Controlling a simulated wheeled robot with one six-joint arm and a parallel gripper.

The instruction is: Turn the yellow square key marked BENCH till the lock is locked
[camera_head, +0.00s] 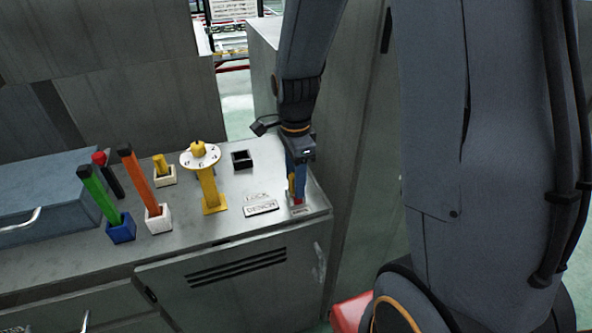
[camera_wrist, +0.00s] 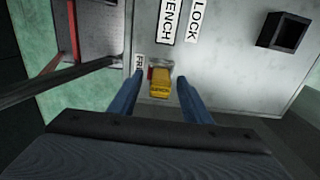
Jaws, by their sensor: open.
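The yellow key (camera_wrist: 160,84) stands in its lock on the cabinet top, with dark lettering on its near face. A red and grey part (camera_wrist: 158,65) shows just beyond it. My gripper (camera_wrist: 160,78) is open, its two blue fingers on either side of the key with a gap on each side. A BENCH plate (camera_wrist: 168,20), partly cut off, and a LOCK plate (camera_wrist: 195,22) lie beside it, and a partly hidden plate reading FR (camera_wrist: 139,63) is by the left finger. In the head view, my gripper (camera_head: 298,182) points down at the cabinet's right corner and hides most of the key.
A black square socket (camera_head: 242,159) stands behind the plates. A yellow post with a white dial (camera_head: 200,157), orange (camera_head: 132,165) and green (camera_head: 90,187) bars in holders, and a blue-grey box (camera_head: 45,196) stand to the left. The cabinet top's front edge is close to my gripper.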

